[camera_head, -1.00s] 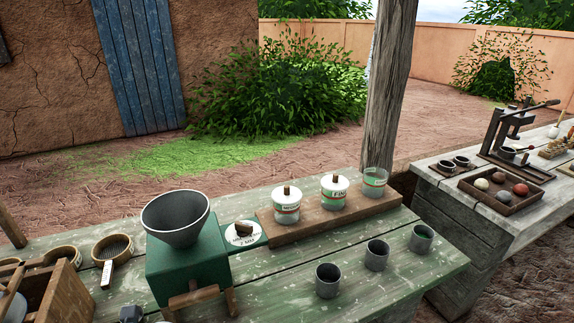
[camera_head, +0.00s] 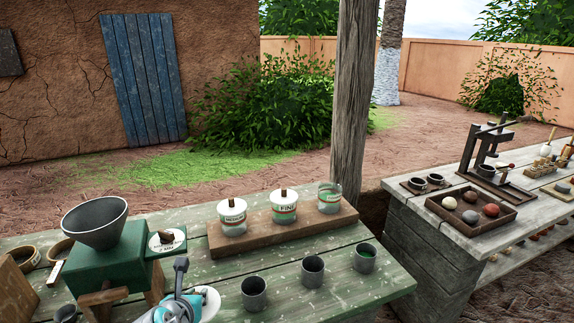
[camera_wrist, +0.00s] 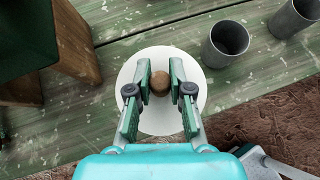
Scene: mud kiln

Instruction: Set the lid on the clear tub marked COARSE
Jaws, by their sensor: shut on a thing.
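My gripper shows in the wrist view (camera_wrist: 160,82) with both fingers shut on the brown knob (camera_wrist: 160,83) of a round white lid (camera_wrist: 152,122). In the head view my gripper (camera_head: 182,290) and part of the white lid (camera_head: 208,301) are at the bottom, over the green table's front. A clear tub without a lid (camera_head: 329,199) stands at the right end of a wooden board (camera_head: 300,226); its marking is not readable. Beside it stand the lidded FINE tub (camera_head: 284,210) and another lidded tub (camera_head: 232,219), seemingly marked MEDIUM. The lid is apart from the tubs.
Three grey metal cups (camera_head: 312,271) stand in front of the board. A green grinder with a grey hopper (camera_head: 95,223) is at left, with a marked disc (camera_head: 166,242) beside it. A wooden post (camera_head: 353,100) rises behind the table. A second table (camera_head: 425,222) stands at right.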

